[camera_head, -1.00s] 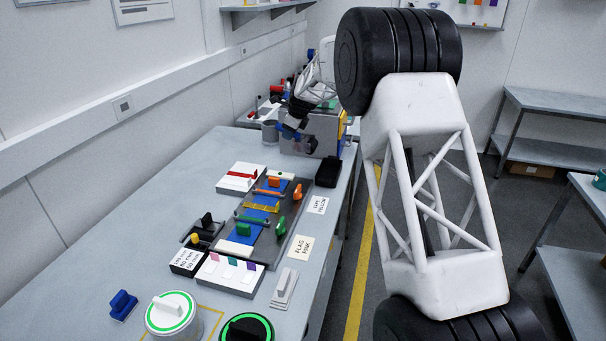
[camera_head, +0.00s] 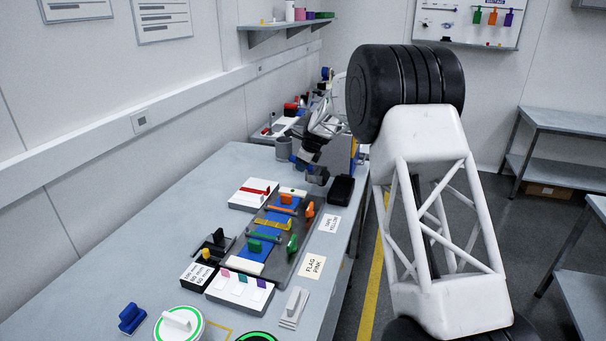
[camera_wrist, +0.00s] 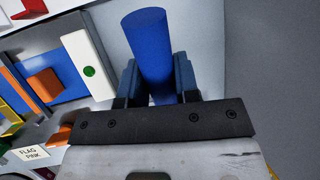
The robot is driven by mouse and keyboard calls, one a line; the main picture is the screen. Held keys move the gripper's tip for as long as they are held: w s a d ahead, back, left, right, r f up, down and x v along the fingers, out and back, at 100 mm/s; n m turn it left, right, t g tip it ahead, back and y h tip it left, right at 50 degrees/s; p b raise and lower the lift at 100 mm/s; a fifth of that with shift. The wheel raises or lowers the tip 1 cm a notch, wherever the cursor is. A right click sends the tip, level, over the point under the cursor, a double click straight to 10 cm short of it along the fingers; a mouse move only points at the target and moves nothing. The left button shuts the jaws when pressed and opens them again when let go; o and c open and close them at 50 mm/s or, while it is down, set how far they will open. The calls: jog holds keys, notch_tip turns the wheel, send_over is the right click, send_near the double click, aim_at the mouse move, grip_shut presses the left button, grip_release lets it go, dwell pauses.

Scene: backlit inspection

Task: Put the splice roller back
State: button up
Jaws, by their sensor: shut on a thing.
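My gripper (camera_wrist: 156,82) is shut on a blue cylinder (camera_wrist: 152,45), which stands up between the two blue-grey fingers in the wrist view. I take it to be the splice roller, but no label shows on it. In the head view my gripper (camera_head: 316,172) is at the far end of the bench, left of a black box (camera_head: 341,189) and beyond the grey tray (camera_head: 313,240). The cylinder is hard to make out there. I cannot tell its height above the bench.
The tray holds blue strips with orange, yellow and green parts. A white block with a red bar (camera_head: 240,203), a black stand (camera_head: 216,243) and a blue handled block (camera_head: 132,318) stand to its left. The bench (camera_head: 130,235) is clear along the wall.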

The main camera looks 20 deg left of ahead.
jog(key=shift+f, duration=0.1)
jog(key=shift+f, duration=1.8)
jog(key=shift+f, duration=0.1)
jog(key=o, duration=0.9)
jog(key=shift+f, duration=0.1)
jog(key=shift+o, duration=0.2)
jog(key=shift+r, duration=0.2)
jog(key=shift+v, duration=5.95)
